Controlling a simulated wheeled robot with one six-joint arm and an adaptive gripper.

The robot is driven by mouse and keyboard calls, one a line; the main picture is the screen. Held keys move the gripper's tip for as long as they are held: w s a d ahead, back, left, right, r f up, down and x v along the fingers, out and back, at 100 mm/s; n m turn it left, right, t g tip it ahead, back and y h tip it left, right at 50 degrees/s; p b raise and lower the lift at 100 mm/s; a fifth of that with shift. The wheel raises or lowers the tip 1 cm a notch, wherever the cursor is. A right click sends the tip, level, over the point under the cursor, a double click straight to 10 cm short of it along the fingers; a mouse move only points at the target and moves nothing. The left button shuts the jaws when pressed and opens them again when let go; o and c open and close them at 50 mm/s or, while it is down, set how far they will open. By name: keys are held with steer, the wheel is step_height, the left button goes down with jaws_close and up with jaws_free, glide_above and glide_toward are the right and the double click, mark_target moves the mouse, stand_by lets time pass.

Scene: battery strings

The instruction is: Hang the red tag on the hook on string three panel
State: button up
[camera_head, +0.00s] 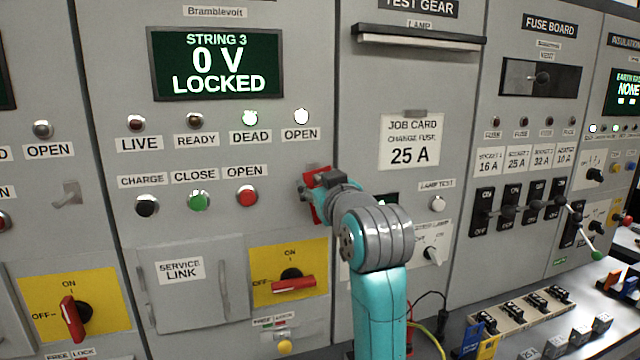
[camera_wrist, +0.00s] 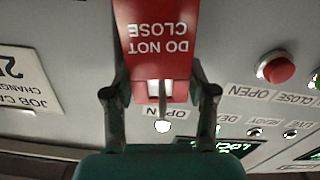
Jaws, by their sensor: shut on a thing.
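The red tag (camera_head: 318,207) is at the right side of the string three panel (camera_head: 225,225), partly hidden by my gripper (camera_head: 326,182). In the wrist view the tag (camera_wrist: 156,40) appears upside down and reads "DO NOT CLOSE". My gripper (camera_wrist: 161,92) is shut on it, with one dark finger at each side edge. A pale slot with a grey bar across it shows at the tag's end between the fingers. I cannot tell whether that bar is the hook. The string three hook is not clearly visible; the tag and gripper cover that area.
The string three display (camera_head: 216,63) reads 0 V LOCKED. The red OPEN button (camera_head: 247,195) is left of the tag, and the job card (camera_head: 409,142) is to its right. A yellow rotary switch (camera_head: 290,270) sits below. A similar hook (camera_head: 68,195) is on the neighbouring left panel.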

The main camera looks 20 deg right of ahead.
steer(key=o, duration=1)
steer(key=s, duration=1.2)
step_height(320, 180, down, 17)
steer(key=s+f+m+g, duration=0.1)
steer(key=s+f, duration=0.4)
steer(key=f, duration=0.4)
steer(key=s+f+g, duration=0.1)
steer(key=s+f, duration=0.4)
steer(key=f, duration=0.3)
steer(key=s+f, duration=1)
steer(key=s, duration=0.5)
steer(key=shift+m+g, duration=0.6)
steer(key=shift+m, duration=0.1)
steer(key=s, duration=1.2)
steer(key=s+f, duration=0.1)
steer(key=s, duration=0.5)
steer(key=shift+s+a, duration=0.2)
